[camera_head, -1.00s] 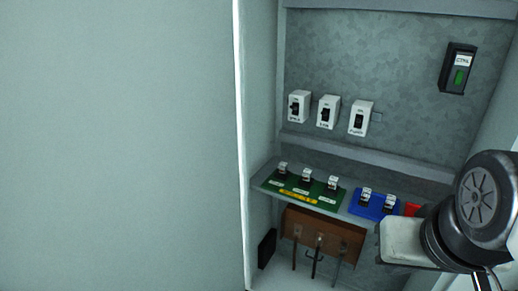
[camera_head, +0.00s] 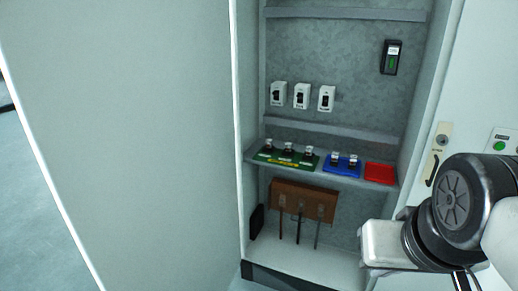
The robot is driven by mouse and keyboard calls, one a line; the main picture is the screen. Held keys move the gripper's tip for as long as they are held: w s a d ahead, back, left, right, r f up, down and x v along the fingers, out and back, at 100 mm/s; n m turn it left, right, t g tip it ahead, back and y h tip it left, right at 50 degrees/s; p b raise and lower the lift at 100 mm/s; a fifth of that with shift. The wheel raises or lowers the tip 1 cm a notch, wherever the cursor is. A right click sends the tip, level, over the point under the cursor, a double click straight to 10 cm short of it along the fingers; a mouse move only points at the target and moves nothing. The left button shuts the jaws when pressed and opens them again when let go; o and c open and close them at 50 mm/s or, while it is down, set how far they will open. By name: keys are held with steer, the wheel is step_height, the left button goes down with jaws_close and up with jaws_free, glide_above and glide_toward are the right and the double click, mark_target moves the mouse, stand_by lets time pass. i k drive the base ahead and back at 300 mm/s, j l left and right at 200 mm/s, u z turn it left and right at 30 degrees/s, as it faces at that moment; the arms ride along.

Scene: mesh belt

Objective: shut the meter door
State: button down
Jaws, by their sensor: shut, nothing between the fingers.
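A large pale grey door panel (camera_head: 135,140) fills the left of the head view. It stands open at the left edge of a grey cabinet (camera_head: 345,65), whose inside is fully exposed. I take this panel to be the meter door; no label on it shows. Parts of my arm, a white block and a black round joint, show at the lower right, in front of the cabinet's right side. They appear apart from the door panel. No gripper fingers can be made out.
Inside are white switches (camera_head: 301,96), a black unit with a green face (camera_head: 391,58), a shelf with green (camera_head: 290,163), blue (camera_head: 343,167) and red (camera_head: 381,173) trays, and several hanging tools below. A handle (camera_head: 432,168) is on the right panel. Floor (camera_head: 40,210) shows at far left.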

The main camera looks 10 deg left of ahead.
mark_target(125, 108)
steer(key=k+j+z, duration=0.15)
steer(key=k+j, duration=0.7)
steer(key=j, duration=0.25)
steer(key=k+j+z, duration=0.1)
steer(key=j, duration=0.25)
steer(key=k+j, duration=0.15)
steer(key=j, duration=0.2)
steer(key=j+z, duration=0.2)
steer(key=j, duration=0.95)
steer(key=i+j, duration=0.4)
steer(key=j, duration=0.25)
steer(key=k, duration=0.15)
